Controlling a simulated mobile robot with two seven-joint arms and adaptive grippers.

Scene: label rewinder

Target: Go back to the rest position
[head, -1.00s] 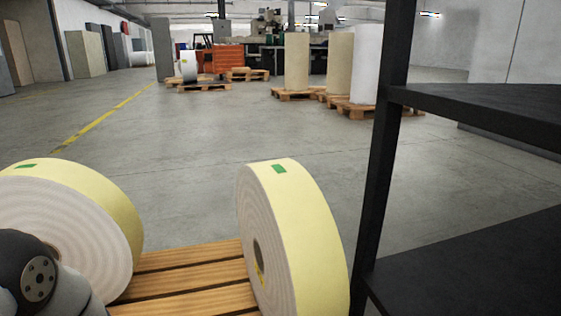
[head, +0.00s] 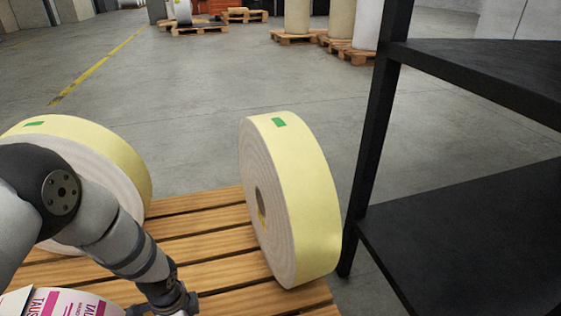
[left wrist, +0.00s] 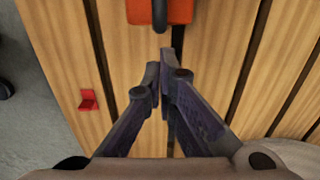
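My left arm comes in from the left in the head view, reaching down over a wooden pallet (head: 215,222). My left gripper (head: 180,306) is at the bottom edge of that view, partly cut off. In the left wrist view the fingers of my left gripper (left wrist: 163,65) meet close together with nothing between them, above the wooden slats. Beyond the tips is an orange object (left wrist: 172,12) with a dark bar, cut off by the top edge. My right gripper is in neither view.
A large yellow roll (head: 305,205) stands on the pallet's right side; another roll (head: 115,150) stands behind my left arm. A label roll with pink print (head: 65,302) is at bottom left. A black shelf (head: 480,230) stands right. A small red piece (left wrist: 88,100) lies on the slats.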

